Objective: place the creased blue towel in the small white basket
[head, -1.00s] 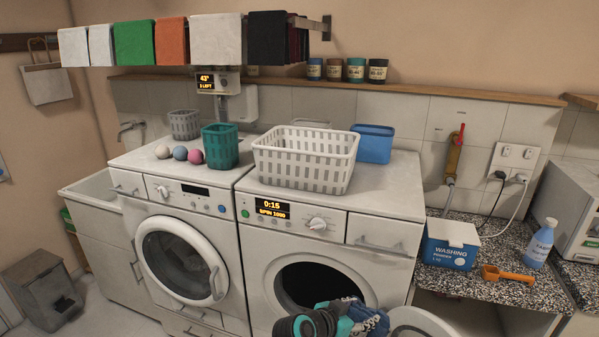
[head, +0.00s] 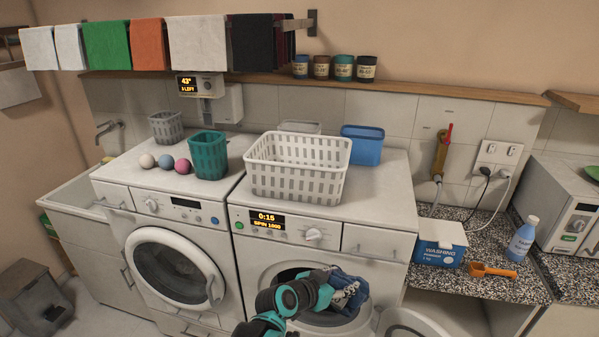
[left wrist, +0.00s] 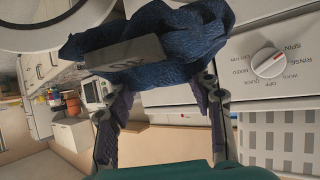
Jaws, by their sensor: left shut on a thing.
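The creased blue towel (head: 350,292) is bunched up in my left gripper (head: 333,288), in front of the round door opening of the right machine. In the left wrist view the dark blue towel (left wrist: 155,38) hangs across the gripper fingers. A white slatted basket (head: 296,183) stands upright on the right machine, above and behind the gripper, and looks empty. Its slats also show at the lower right of the left wrist view (left wrist: 285,142). A smaller whitish container (head: 300,127) is partly hidden behind it. My right gripper is not in view.
A blue bin (head: 362,145), a teal basket (head: 208,155), a grey basket (head: 165,128) and three balls (head: 165,161) stand on the machines. The right machine's open door (head: 405,325) is at the bottom. A washing powder box (head: 440,244) is on the right counter.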

